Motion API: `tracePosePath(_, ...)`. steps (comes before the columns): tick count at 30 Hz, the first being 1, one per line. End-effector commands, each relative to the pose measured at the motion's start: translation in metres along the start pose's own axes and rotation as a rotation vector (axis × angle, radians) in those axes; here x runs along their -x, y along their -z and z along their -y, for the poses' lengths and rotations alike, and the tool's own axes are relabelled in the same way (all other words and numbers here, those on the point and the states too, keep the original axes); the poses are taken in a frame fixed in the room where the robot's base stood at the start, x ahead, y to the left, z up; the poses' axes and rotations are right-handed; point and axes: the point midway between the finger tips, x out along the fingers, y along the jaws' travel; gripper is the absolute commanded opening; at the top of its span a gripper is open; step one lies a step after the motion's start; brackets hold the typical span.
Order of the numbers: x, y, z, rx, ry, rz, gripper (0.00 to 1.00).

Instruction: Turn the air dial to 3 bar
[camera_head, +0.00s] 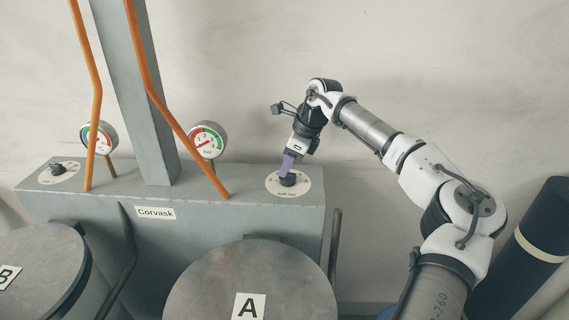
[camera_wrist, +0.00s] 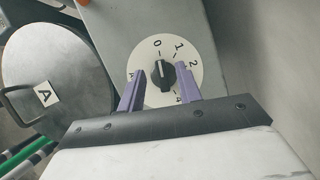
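The air dial is a black knob on a round white plate (camera_head: 301,189) on top of the grey machine housing. In the wrist view the knob (camera_wrist: 162,75) shows a pale pointer mark aimed toward the 0; 1, 2 and 4 are also readable on the plate, and the 3 is hidden behind the right finger. My gripper (camera_head: 290,167) points down at the dial. In the wrist view its purple fingers (camera_wrist: 160,70) are apart, one on each side of the knob, with a visible gap on the left. I cannot tell whether the right finger touches it.
A second dial (camera_head: 57,169) is at the far left. Orange rods (camera_head: 153,90) and a grey post (camera_head: 133,70) rise left of my gripper. Round plate A (camera_head: 205,285) lies in front.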

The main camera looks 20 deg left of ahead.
Motion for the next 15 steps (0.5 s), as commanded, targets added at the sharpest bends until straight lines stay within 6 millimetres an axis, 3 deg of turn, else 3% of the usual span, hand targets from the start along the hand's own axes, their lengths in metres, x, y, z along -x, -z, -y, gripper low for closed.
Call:
tracePosePath(6, -0.020, 0.000, 0.000, -0.001, -0.001, 0.000, 0.35)
tracePosePath(15, -0.023, 0.000, 0.000, 0.000, 0.000, 0.000, 0.35)
